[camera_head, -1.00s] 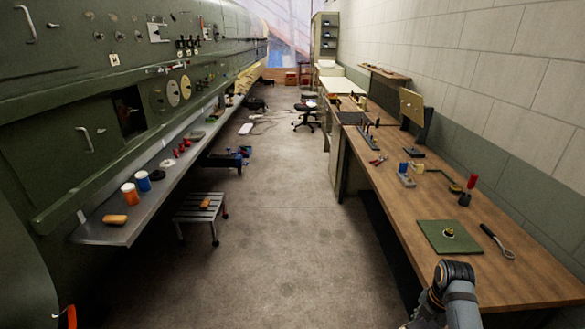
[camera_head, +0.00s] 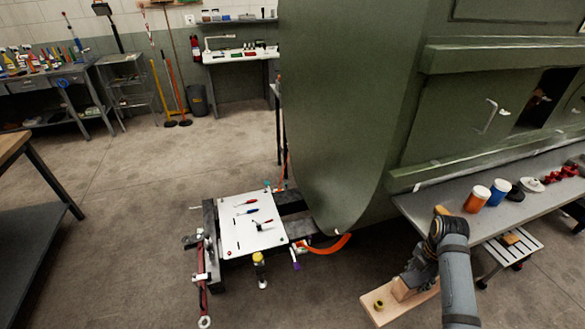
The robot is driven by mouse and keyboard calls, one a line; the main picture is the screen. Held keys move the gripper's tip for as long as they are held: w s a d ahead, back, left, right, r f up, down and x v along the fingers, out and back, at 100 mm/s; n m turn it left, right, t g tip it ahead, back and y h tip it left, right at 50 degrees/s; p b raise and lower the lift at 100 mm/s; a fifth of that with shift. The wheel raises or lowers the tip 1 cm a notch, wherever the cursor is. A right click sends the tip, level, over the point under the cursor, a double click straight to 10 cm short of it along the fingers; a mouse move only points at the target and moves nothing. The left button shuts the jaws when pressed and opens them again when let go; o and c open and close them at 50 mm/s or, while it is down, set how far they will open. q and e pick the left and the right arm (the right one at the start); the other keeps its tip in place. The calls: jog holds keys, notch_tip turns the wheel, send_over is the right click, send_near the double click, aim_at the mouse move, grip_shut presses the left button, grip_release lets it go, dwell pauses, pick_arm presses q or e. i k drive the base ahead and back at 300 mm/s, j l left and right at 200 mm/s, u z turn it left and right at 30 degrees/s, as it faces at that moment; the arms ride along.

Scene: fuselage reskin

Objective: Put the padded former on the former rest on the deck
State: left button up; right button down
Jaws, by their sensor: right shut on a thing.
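My right gripper (camera_head: 407,278) is at the lower right, reaching down from my grey arm. It is shut on the upright wooden block of a pale wooden piece (camera_head: 425,294), which I take to be the padded former. A small yellow and dark round part (camera_head: 378,305) shows at its left end. Part of the piece is hidden behind my arm. A low dark stand with a white top (camera_head: 238,231) is to the left, apart from the piece; it may be the deck. I cannot make out the former rest clearly. My left gripper is out of view.
The green fuselage (camera_head: 365,110) rises behind the stand, with an orange hose (camera_head: 327,246) below it. A grey shelf (camera_head: 425,207) with an orange can (camera_head: 478,198) and a blue can (camera_head: 500,191) is behind my arm. A step stool (camera_head: 528,244) stands at right.

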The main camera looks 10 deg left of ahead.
aim_at(245, 232)
jog(key=i+u, duration=0.2)
jog(key=u, duration=0.2)
jog(key=i+l+u, duration=0.1)
jog(key=u, duration=0.25)
jog(key=i+l+u, duration=0.2)
jog(key=u, duration=0.2)
jog(key=i+l+u, duration=0.6)
jog(key=i+u, duration=0.15)
jog(key=i+l+u, duration=0.35)
jog(key=l, duration=0.05)
